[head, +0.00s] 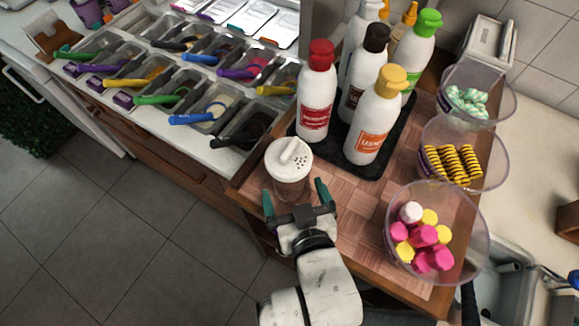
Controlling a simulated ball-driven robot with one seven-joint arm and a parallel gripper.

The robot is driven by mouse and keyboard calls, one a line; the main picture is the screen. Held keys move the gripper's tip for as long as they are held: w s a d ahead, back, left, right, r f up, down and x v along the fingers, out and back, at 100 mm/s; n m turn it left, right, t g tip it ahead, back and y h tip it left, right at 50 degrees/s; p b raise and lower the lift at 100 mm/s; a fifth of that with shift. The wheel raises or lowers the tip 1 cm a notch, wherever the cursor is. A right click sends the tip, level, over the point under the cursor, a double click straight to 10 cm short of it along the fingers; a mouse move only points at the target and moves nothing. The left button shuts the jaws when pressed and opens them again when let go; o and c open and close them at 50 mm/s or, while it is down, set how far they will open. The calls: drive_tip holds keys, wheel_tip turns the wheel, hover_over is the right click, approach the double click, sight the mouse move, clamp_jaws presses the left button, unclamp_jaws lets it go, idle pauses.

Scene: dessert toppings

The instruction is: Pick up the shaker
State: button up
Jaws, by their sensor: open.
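The shaker (289,168) has a white perforated lid with a raised flap and a clear-looking body with brownish contents. It stands upright near the front left part of the wooden board, just left of the black bottle tray. My gripper (297,194) comes from below in the head view. Its two green fingers are open, one on the left and one on the right of the shaker's lower body. I cannot tell whether either finger touches it. The shaker's base is partly hidden by the gripper.
Several sauce bottles, including a red-capped one (317,92) and a yellow-capped one (376,115), stand on a black tray (372,172) close behind and to the right. Clear bowls, one with pink and yellow sweets (480,240), line the right. Topping bins with coloured scoops (187,119) lie at left.

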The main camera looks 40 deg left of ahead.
drive_tip(key=x, duration=0.5)
drive_tip(key=shift+d+f+p, duration=0.1)
drive_tip(key=shift+p, duration=0.3)
drive_tip(key=shift+s, duration=0.1)
drive_tip(key=c, duration=1.2)
drive_tip(key=shift+c, duration=0.3)
